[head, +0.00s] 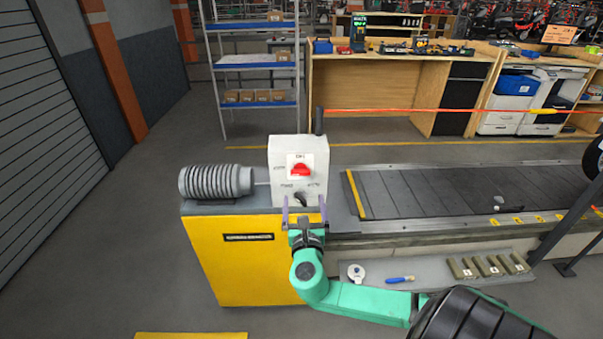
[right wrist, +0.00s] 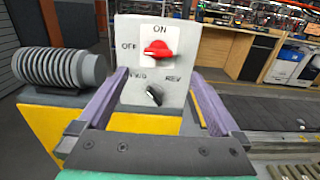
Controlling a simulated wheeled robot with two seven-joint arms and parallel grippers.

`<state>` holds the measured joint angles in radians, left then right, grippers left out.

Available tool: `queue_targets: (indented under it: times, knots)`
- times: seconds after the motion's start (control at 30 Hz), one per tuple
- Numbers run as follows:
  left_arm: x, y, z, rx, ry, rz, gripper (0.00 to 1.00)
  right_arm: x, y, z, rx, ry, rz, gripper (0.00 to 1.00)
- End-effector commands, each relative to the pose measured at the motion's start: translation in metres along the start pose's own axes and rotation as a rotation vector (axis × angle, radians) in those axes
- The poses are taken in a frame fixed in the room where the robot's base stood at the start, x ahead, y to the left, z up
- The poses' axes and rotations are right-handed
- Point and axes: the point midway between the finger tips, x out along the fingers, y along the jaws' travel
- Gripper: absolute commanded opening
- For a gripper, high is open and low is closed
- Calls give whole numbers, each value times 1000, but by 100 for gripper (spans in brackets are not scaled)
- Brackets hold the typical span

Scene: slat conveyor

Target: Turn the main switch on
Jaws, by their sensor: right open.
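The main switch is a red rotary knob (head: 300,170) on the front of a white control box (head: 283,150), with ON above it. In the right wrist view the red knob (right wrist: 158,49) lies roughly sideways, with OFF printed to its left. Below it is a black selector knob (right wrist: 154,95) between FWD and REV. My right gripper (head: 304,206) is open and empty in front of the lower part of the box. Its purple fingers (right wrist: 157,80) stand apart on either side of the knobs in the wrist view, touching neither knob. My left gripper is not in view.
The box stands on a yellow conveyor end housing (head: 240,262), beside a grey ribbed motor (head: 215,181). The slat belt (head: 430,192) runs right. A shelf (head: 430,272) below it holds a blue-handled tool (head: 400,280) and several small blocks. A dark post (head: 318,121) rises behind the box.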

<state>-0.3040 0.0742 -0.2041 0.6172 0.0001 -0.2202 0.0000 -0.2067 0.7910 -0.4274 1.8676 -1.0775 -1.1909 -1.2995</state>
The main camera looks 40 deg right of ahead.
Motion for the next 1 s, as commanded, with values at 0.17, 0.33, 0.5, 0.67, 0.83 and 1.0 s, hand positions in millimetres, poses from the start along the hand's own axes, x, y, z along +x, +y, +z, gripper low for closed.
queue_targets:
  times: [0.17, 0.33, 0.5, 0.67, 0.83, 1.0]
  knots:
    - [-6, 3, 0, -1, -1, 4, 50, 47, -1, 3, 3, -3, -4, 100]
    - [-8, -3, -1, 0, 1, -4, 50, 92, -1, 1, 5, 0, -4, 100]
    - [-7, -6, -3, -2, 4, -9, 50, 121, 0, 0, 6, 2, -2, 100]
    - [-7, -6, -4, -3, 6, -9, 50, 128, 0, -1, 6, 4, -1, 100]
    - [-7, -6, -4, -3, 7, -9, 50, 127, 0, -1, 6, 5, 0, 96]
    - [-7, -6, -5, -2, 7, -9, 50, 127, 0, -2, 6, 5, 0, 31]
